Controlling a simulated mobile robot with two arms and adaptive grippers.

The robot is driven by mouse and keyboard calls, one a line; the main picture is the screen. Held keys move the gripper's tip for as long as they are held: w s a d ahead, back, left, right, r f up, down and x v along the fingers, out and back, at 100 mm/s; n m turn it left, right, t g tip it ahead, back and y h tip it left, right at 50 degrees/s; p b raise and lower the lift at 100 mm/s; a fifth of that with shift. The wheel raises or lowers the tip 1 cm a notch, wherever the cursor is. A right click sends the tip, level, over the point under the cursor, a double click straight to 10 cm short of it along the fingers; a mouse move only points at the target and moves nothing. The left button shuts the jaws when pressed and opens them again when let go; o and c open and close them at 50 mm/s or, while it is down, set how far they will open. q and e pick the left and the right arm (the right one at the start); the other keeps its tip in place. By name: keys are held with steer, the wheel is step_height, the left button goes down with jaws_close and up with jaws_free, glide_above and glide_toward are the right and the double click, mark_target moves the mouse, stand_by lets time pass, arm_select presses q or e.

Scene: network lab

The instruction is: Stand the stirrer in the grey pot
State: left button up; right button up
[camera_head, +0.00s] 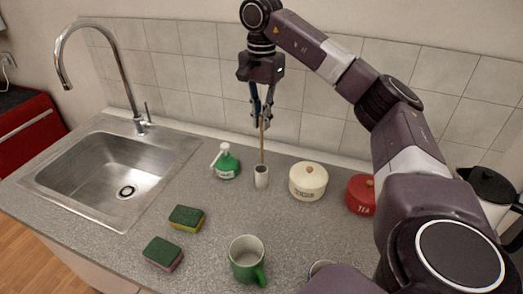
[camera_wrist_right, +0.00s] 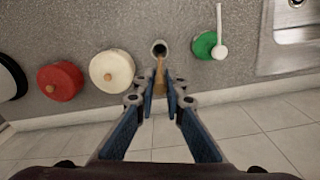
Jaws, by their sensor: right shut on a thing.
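The stirrer (camera_head: 262,143) is a thin, light-brown wooden stick, close to upright. My right gripper (camera_head: 263,117) is shut on its upper part. The grey pot (camera_head: 261,179) is a small pale cylinder standing on the counter directly below the gripper. The stirrer's lower end meets the pot's mouth; how deep it reaches inside is hidden. In the right wrist view, the stirrer (camera_wrist_right: 160,72) runs from between the fingers (camera_wrist_right: 160,88) to the dark opening of the pot (camera_wrist_right: 153,46). My left gripper is not in view.
A green soap bottle (camera_head: 227,165) stands left of the pot, and a cream lidded jar (camera_head: 308,184) close on its right. A red tea jar (camera_head: 360,196) is further right. A green mug (camera_head: 246,261) and two sponges (camera_head: 187,217) are in front. The sink (camera_head: 115,172) is left.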

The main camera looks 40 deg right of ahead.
mark_target(262, 145)
step_height(262, 145, down, 3)
steer(key=shift+s+f+p, duration=0.1)
steer(key=shift+p, duration=0.45)
steer(key=shift+a+f+p, duration=0.1)
steer(key=shift+f+p, duration=0.4)
steer(key=shift+f, duration=2.15)
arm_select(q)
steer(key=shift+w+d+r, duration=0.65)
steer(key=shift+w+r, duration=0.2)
arm_select(e)
steer(key=shift+f, duration=0.15)
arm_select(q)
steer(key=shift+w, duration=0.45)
arm_select(e)
steer(key=o, duration=0.8)
steer(key=shift+c, duration=0.2)
